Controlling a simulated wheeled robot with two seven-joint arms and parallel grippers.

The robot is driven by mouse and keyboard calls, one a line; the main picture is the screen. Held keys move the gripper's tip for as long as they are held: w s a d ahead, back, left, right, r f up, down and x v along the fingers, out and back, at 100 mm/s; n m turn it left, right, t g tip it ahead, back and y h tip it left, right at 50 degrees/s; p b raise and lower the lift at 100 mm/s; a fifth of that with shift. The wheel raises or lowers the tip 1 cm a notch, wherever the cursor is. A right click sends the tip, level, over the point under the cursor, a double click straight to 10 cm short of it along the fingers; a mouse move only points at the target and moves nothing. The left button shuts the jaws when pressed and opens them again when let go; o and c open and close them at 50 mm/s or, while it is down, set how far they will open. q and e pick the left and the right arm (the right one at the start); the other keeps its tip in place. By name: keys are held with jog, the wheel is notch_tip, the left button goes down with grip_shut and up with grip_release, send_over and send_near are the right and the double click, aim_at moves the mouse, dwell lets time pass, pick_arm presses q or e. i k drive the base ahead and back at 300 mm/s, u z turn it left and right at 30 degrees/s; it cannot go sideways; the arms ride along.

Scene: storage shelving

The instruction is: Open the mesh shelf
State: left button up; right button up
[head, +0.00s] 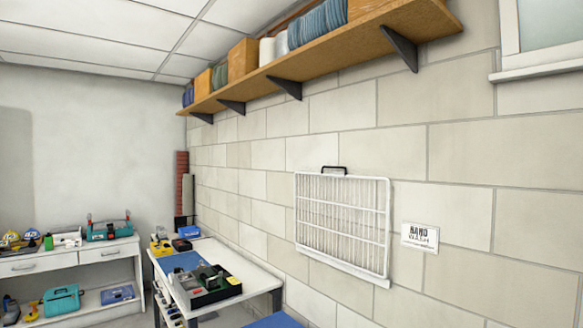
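The mesh shelf (342,219) is a white wire rack that stands upright, flat against the block wall, right of the picture's middle. A small black handle (334,170) sits at its top edge. A white ledge (341,263) runs along its bottom edge. The shelf is folded up against the wall. Neither of my grippers shows in the head view.
A white table (232,257) with a tool case (205,287) stands left of the mesh shelf. A white bench (75,258) with tools is at the far left. A wooden shelf (340,45) with boxes is above.

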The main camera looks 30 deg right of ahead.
aim_at(387, 213)
jog(key=i, duration=3.2)
jog(key=z, duration=3.6)
jog(key=i, duration=0.55)
jog(key=z, duration=0.1)
